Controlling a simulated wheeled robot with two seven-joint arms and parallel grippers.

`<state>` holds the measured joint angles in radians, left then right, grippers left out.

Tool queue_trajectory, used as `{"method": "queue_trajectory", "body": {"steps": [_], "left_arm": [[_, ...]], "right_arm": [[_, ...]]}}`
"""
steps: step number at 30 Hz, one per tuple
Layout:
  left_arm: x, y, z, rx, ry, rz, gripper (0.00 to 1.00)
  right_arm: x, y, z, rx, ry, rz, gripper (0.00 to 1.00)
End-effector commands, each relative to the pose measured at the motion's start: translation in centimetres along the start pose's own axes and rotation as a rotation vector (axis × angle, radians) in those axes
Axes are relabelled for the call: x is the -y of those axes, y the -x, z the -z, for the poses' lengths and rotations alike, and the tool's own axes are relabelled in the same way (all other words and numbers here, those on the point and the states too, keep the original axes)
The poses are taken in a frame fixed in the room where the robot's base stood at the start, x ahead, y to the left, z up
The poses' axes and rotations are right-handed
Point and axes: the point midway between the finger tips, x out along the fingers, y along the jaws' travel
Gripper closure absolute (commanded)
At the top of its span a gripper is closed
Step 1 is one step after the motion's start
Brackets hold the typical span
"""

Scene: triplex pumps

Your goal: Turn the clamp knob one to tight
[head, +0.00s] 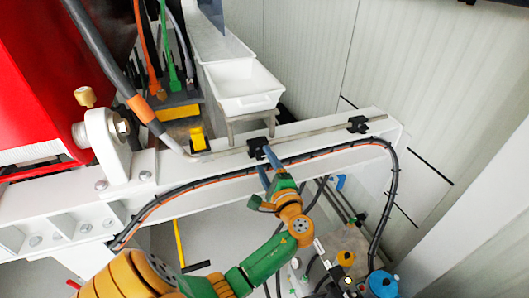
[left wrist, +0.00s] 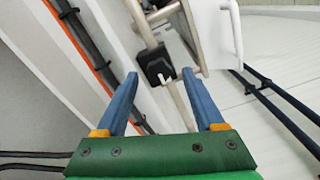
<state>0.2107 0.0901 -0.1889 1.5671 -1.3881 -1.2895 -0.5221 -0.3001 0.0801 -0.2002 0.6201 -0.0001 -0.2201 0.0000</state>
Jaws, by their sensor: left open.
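A black clamp (head: 257,147) sits on a thin metal rod along the white beam, and it also shows in the left wrist view (left wrist: 156,65) with a small pale pin on its near side. A second black clamp (head: 357,125) is farther right on the rod. I cannot tell from a label which is knob one. My left gripper (head: 266,160) has blue fingers and is at the nearer clamp. In the left wrist view the gripper (left wrist: 160,78) is open, with the clamp between and just beyond its fingertips; contact is unclear. My right gripper is out of view.
The metal rod (head: 310,134) runs along the white beam (head: 60,208). A black hose (head: 392,190) with an orange line loops along the beam's near side. A white tray (head: 242,80) stands behind the clamp.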

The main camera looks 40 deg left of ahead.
Motion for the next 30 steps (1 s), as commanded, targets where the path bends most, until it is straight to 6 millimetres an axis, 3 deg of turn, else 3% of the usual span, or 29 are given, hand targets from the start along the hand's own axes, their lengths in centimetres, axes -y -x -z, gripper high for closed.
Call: {"method": "queue_trajectory", "body": {"steps": [6, 9, 24, 26, 29, 30], "left_arm": [[-0.5, 4.7, 0.2, -0.004, 0.002, -0.004, 0.30], [-0.3, 6.0, 0.2, -0.003, 0.000, -0.003, 0.30], [-0.5, 6.4, 0.4, -0.016, -0.008, -0.008, 0.30], [-2.1, 6.4, 1.7, -0.068, -0.028, -0.035, 0.30], [-8.5, 7.1, 5.5, -0.241, -0.081, -0.154, 0.30], [-12.1, 7.9, 6.9, -0.321, -0.095, -0.231, 0.30]], "right_arm": [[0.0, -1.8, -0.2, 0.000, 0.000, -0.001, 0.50], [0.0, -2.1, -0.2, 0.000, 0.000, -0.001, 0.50], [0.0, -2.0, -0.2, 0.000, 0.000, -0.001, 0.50], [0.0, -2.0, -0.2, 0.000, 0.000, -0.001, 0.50], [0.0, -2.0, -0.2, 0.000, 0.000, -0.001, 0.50], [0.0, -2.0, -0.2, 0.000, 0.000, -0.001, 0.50]]}}
